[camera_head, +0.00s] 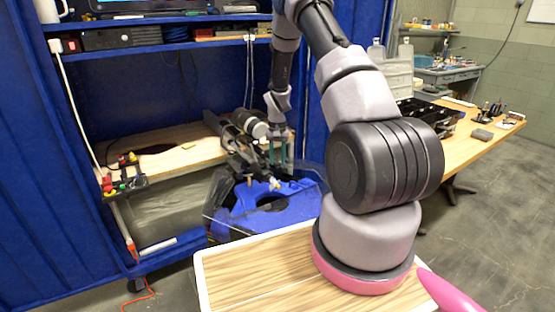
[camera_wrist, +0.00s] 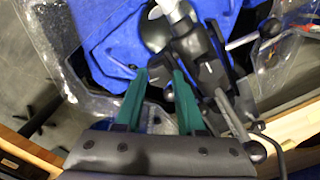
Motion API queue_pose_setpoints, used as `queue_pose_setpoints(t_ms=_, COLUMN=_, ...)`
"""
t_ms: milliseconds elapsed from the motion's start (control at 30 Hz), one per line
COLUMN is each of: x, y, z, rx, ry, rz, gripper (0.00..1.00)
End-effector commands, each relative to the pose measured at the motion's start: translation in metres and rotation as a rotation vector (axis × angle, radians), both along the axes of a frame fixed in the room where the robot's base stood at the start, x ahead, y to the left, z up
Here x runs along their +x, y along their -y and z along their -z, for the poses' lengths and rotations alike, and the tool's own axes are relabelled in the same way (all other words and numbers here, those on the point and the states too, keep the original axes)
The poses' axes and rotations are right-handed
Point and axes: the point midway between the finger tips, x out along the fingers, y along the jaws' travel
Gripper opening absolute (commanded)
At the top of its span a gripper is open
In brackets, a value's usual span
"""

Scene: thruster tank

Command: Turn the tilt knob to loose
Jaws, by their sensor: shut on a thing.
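The thruster assembly (camera_head: 242,128), a dark motor on a black bracket, stands at the blue tank's edge in the head view. In the wrist view its black bracket (camera_wrist: 205,65) runs down the right side, with a silver rod at its top. My gripper (camera_wrist: 160,72) has green fingers closed on a small dark knob (camera_wrist: 159,66), which looks like the tilt knob; the fingertips mostly hide it. I cannot read its turn angle or any marking. In the head view my gripper (camera_head: 278,163) points down beside the bracket, and the knob is too small to make out.
The blue tank insert (camera_head: 235,222) with clear walls lies below my gripper. A wooden bench (camera_head: 165,150) stands behind left. Thin metal levers (camera_wrist: 243,42) stick out right of the bracket in the wrist view. A shelf (camera_head: 160,48) hangs above.

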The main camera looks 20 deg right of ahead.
Motion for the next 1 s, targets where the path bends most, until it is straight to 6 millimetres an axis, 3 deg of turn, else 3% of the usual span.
queue_pose_setpoints(t_ms=600, x=0.0001, y=0.0008, z=-0.0003, rx=0.000, ry=0.001, rz=-0.557, gripper=0.00)
queue_pose_setpoints(t_ms=1000, x=0.0002, y=0.0009, z=-0.0003, rx=0.000, ry=0.001, rz=-0.755, gripper=0.00)
